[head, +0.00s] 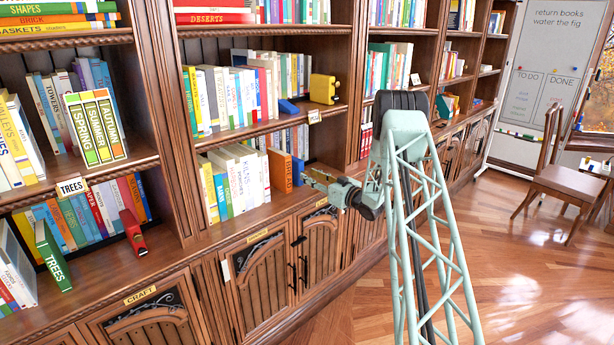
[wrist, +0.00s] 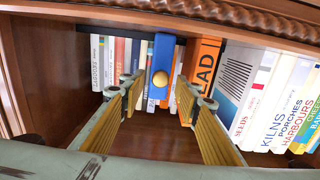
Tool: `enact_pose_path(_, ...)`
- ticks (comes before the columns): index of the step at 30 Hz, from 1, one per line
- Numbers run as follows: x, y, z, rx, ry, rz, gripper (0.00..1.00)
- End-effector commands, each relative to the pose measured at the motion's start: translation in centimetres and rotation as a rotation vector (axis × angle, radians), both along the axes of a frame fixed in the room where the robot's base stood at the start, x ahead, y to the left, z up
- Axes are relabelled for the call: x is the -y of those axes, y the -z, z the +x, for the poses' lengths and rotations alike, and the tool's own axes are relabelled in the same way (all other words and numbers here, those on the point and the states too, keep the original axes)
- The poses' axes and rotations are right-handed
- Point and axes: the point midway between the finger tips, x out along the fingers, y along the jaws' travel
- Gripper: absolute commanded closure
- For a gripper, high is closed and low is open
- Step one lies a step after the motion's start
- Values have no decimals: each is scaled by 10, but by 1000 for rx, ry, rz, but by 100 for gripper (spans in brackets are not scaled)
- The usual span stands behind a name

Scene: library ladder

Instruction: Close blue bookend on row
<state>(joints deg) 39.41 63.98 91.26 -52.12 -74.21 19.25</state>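The blue bookend (wrist: 163,50), with a round gold knob on its face, stands upright in the middle of the wrist view. It also shows in the head view (head: 297,171), just right of the orange book (head: 280,171). In the wrist view the orange book (wrist: 205,62) is right of the bookend, with a narrow gap between them. My gripper (wrist: 160,95) is open and empty, its two fingers either side of the knob in the picture. In the head view my gripper (head: 318,180) is at the shelf front, close to the bookend. Contact cannot be told.
A row of books (wrist: 275,100) adjoins the orange book. Smaller books (wrist: 110,60) stand behind the bookend. A shelf side panel (wrist: 50,70) bounds the bay. On the shelf above are a yellow block (head: 322,88) and a blue piece (head: 288,106). A red bookend (head: 133,232) stands lower left.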

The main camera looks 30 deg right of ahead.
Motion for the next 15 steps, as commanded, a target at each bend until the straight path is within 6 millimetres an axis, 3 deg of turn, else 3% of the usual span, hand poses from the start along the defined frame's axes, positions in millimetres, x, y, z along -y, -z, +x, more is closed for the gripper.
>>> enact_pose_path(15, 14, 0, -71, -1, 3, 1, 70)
